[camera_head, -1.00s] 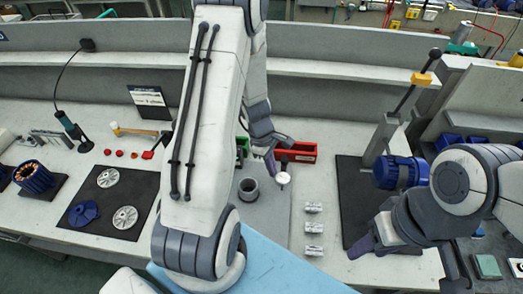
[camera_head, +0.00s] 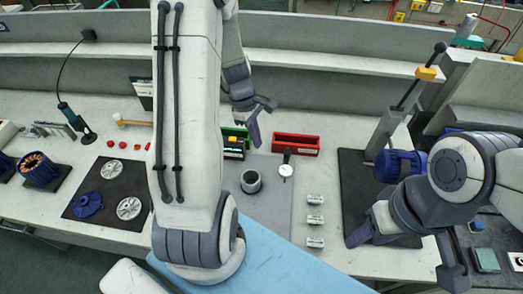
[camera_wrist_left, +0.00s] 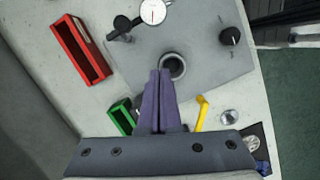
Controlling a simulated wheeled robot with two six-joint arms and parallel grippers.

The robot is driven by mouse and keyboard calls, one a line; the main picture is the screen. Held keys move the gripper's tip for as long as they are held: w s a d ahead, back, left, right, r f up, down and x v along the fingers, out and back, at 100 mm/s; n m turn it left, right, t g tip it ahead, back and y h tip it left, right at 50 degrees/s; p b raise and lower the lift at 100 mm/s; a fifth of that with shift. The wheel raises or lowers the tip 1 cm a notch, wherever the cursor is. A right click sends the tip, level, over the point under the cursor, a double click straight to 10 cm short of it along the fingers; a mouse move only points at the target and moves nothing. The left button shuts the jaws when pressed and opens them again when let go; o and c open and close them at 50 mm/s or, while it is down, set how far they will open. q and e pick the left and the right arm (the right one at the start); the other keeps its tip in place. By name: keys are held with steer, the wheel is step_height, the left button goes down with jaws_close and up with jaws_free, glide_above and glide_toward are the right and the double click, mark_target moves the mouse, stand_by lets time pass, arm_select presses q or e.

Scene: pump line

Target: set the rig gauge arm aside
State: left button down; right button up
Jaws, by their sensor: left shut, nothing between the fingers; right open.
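The rig gauge arm shows as a white round dial (camera_head: 285,170) with a dark stem on the grey plate (camera_head: 262,208). In the left wrist view its dial (camera_wrist_left: 152,12) is at the top, with a black arm (camera_wrist_left: 120,34) reaching left from it. My left gripper (camera_head: 262,123) is shut and empty, above the back of the bench and apart from the gauge. In the left wrist view its purple fingers (camera_wrist_left: 158,74) are together and point toward a grey cup (camera_wrist_left: 173,66). My right gripper (camera_head: 362,236) is open over the dark mat at right.
A red bin (camera_head: 297,144) and a green bin (camera_head: 236,142) stand behind the plate. Several small metal blocks (camera_head: 315,221) lie right of the grey cup (camera_head: 251,181). A blue motor (camera_head: 400,166) and a lever press (camera_head: 382,133) stand at right.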

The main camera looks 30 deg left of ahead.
arm_select(q)
steer(key=shift+v, duration=1.15)
steer(key=s+d+r+m+y+b, duration=0.1)
steer(key=s+d+r+m+b, duration=0.15)
steer(key=d+m, duration=0.5)
steer(key=s+d+r+m+b, duration=0.1)
steer(key=s+d+r+m, duration=0.3)
steer(key=d, duration=0.6)
steer(key=s+d+m+b, duration=0.1)
steer(key=s+d+m, duration=0.6)
steer(key=s+m, duration=0.4)
steer(key=m, duration=0.3)
steer(key=shift+s+d+f+y+b, duration=0.2)
steer(key=shift+f+y+b, duration=0.2)
